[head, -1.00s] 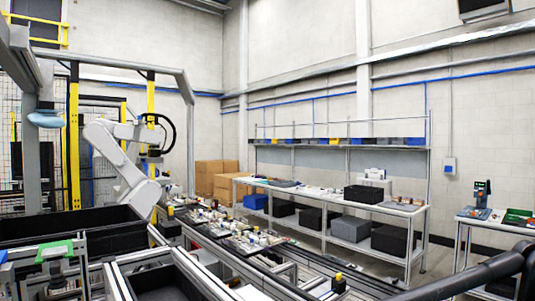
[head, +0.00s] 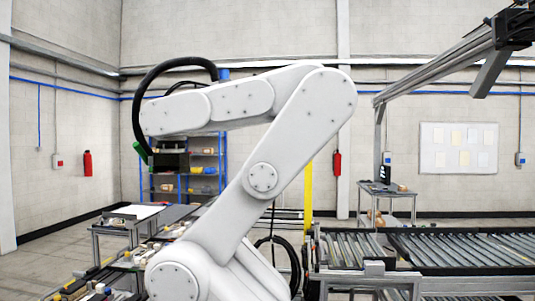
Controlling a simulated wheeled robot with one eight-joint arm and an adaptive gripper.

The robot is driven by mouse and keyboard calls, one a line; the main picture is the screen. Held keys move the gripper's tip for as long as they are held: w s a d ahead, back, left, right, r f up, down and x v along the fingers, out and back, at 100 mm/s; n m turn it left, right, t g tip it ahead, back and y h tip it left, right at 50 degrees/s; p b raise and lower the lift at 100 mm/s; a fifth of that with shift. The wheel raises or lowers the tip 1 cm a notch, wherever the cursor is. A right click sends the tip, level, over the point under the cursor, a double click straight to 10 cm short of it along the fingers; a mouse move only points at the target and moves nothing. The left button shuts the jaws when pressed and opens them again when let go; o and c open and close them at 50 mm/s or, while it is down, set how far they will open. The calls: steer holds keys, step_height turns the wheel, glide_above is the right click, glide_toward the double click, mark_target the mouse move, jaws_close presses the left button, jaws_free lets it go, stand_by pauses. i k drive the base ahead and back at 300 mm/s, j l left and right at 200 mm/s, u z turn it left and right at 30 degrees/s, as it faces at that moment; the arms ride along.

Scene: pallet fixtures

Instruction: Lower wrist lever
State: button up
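A large white jointed arm (head: 300,125) fills the middle of the head view. Its upper section reaches left, and a black hose (head: 150,80) loops over its far end. A small green piece (head: 139,148) sits at the hose's lower end on the left. I cannot make out a wrist lever on the arm or elsewhere. My gripper is not in view.
A conveyor line with small parts (head: 95,285) runs at lower left. Roller conveyors (head: 455,250) fill the lower right. A blue shelf rack (head: 208,170) stands behind the arm. Red extinguishers (head: 87,163) and a whiteboard (head: 459,147) are on the walls. Open floor shows at far left.

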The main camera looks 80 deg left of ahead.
mark_target(136, 146)
steer(key=u, duration=1.9)
steer(key=j+u, duration=0.35)
steer(key=i+j+u, duration=0.1)
steer(key=j+u, duration=0.25)
steer(key=i+j+u, duration=0.1)
steer(key=j+u, duration=0.2)
steer(key=j, duration=0.2)
steer(key=i+j, duration=0.1)
steer(key=j, duration=0.2)
steer(key=i+j, duration=0.1)
steer(key=j, duration=0.2)
